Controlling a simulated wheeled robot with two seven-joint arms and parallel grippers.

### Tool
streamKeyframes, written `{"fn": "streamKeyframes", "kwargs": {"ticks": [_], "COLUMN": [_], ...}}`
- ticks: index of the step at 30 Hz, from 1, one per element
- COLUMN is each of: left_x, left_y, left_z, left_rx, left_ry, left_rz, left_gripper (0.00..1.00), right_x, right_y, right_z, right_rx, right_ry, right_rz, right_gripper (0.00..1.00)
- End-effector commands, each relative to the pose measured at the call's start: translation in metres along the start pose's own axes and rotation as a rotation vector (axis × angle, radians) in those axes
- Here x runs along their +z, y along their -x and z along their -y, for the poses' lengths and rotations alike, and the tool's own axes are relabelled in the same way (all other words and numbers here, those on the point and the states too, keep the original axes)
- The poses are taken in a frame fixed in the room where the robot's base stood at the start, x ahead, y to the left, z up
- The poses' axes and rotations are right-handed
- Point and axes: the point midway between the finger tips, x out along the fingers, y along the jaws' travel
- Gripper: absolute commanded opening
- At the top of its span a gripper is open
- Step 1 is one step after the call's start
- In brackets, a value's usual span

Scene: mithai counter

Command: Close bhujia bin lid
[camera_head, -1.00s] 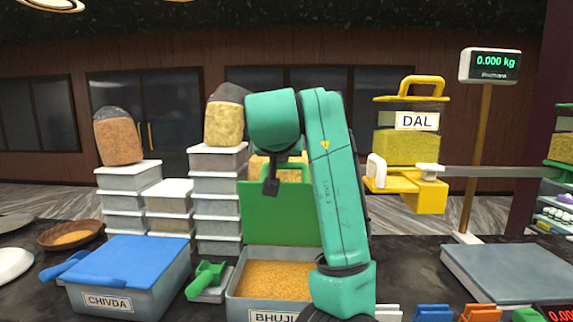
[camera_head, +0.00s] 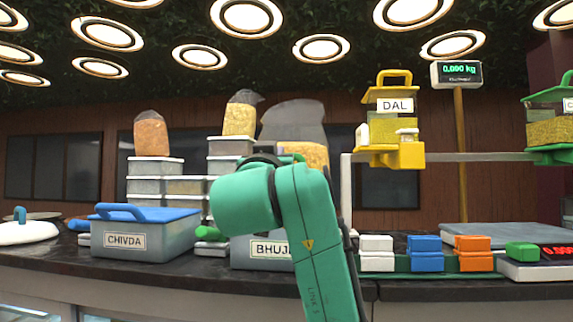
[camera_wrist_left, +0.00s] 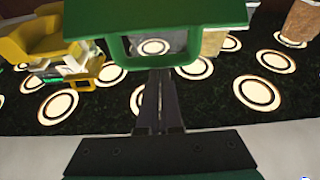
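The bhujia bin (camera_head: 247,251) stands on the counter, its label partly hidden behind my left arm. In the left wrist view a green lid with a loop handle (camera_wrist_left: 117,51) fills the top middle. My left gripper (camera_wrist_left: 159,72) shows as two dark fingers close together, with their tips at the lower bar of the handle. I see nothing held between them; contact is unclear. My right gripper is not in view.
The chivda bin (camera_head: 165,240) with a blue lid stands left. Stacked tubs (camera_head: 155,187) stand behind. A yellow dal container (camera_head: 392,130) hangs on a rail at right. Coloured blocks (camera_head: 425,253) line the counter front at right, beside a scale (camera_head: 500,236).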

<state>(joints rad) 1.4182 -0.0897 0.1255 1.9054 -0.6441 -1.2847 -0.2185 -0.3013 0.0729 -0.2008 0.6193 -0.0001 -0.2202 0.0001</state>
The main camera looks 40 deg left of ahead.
Motion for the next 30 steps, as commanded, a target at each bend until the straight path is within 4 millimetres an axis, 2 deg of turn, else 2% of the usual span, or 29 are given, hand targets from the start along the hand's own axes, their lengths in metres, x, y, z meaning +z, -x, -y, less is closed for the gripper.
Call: {"fn": "streamKeyframes", "kwargs": {"ticks": [1, 6, 14, 15, 16, 18, 21, 25, 30], "left_x": [0.028, 0.049, 0.071, 0.074, 0.077, 0.080, 0.087, 0.092, 0.095], "left_y": [0.014, 0.041, 0.063, 0.065, 0.067, 0.070, 0.073, 0.076, 0.077], "left_z": [0.001, 0.001, 0.001, 0.001, 0.001, 0.001, 0.001, 0.001, 0.001], "left_rx": [0.000, 0.001, 0.004, 0.005, 0.005, 0.004, 0.005, 0.005, 0.005], "left_ry": [-0.001, -0.002, 0.000, 0.000, 0.000, 0.001, 0.001, 0.001, 0.001], "left_rz": [-0.035, -0.193, -0.374, -0.396, -0.410, -0.415, -0.412, -0.409, -0.407], "left_gripper": [0.00, 0.00, 0.00, 0.00, 0.00, 0.00, 0.00, 0.00, 0.00], "right_x": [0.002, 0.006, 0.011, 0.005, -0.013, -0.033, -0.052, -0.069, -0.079], "right_y": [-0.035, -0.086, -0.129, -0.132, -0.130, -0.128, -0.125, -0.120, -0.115], "right_z": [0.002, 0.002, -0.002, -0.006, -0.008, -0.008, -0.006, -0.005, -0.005], "right_rx": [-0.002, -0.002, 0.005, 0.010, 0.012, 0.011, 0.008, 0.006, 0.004], "right_ry": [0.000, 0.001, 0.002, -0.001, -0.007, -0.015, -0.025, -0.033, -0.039], "right_rz": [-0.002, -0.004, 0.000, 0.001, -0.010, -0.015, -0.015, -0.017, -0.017], "right_gripper": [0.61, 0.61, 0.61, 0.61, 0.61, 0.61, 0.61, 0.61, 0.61]}}
